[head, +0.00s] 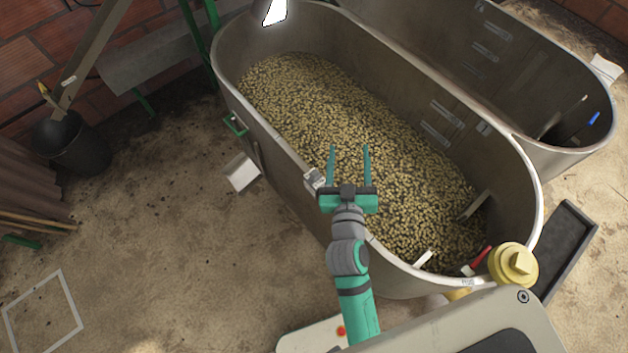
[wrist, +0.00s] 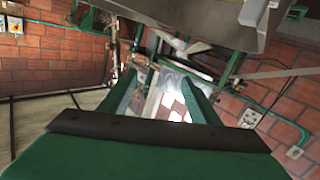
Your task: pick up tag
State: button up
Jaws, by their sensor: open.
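My gripper (head: 350,148) is open, with its two teal fingers apart and nothing between them. In the head view it is over the near rim of the oval metal tank, with the fingers pointing across the beans. It also shows in the wrist view (wrist: 160,84). No object is plainly recognisable as the tag. A small pale piece (head: 314,179) sits on the tank's near rim, just left of my gripper. A white card-like piece (head: 242,172) is lower, by the tank's outer wall. A bright white piece (head: 274,12) is at the top edge. I cannot tell which is the tag.
The near tank (head: 530,195) holds pale beans, and a second tank (head: 590,150) stands behind it. A yellow knob (head: 513,264) is at its right end. A dark tray (head: 568,245) lies at right. A black bucket (head: 75,145) stands at left. The left floor is mostly clear.

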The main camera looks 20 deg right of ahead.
jog(key=w+d+r+m+g+h, duration=0.3)
jog(key=d+r+m+g+h, duration=0.15)
jog(key=d+m, duration=0.3)
jog(key=w+d+r+m+g+h, duration=0.2)
jog(key=d+r+m+g+h, duration=0.1)
jog(key=d+r+m, duration=0.5)
jog(key=m+g+y, duration=0.8)
jog(key=m+y, duration=0.6)
send_near(316, 178)
jog(key=shift+w+d+f+n, duration=0.15)
jog(key=shift+w+f, duration=0.2)
jog(key=shift+w, duration=0.1)
jog(key=shift+w+d+f+n, duration=0.1)
jog(key=shift+w+d+f, duration=0.05)
jog(key=shift+w+f, duration=0.25)
jog(key=shift+a+f, duration=0.15)
jog(key=shift+a, duration=0.2)
notch_tip(316, 178, down, 5)
jog(key=shift+w, duration=0.15)
jog(key=shift+s+d+f, duration=0.1)
jog(key=shift+d+f, duration=0.05)
jog(key=shift+f, duration=0.75)
jog(key=shift+s+d+f, duration=0.1)
jog(key=shift+f, duration=0.85)
jog(key=shift+s+d+f, duration=0.1)
jog(key=shift+d+f, duration=0.05)
jog(key=shift+f, duration=0.75)
jog(key=shift+a, duration=0.1)
jog(key=c, duration=1.1)
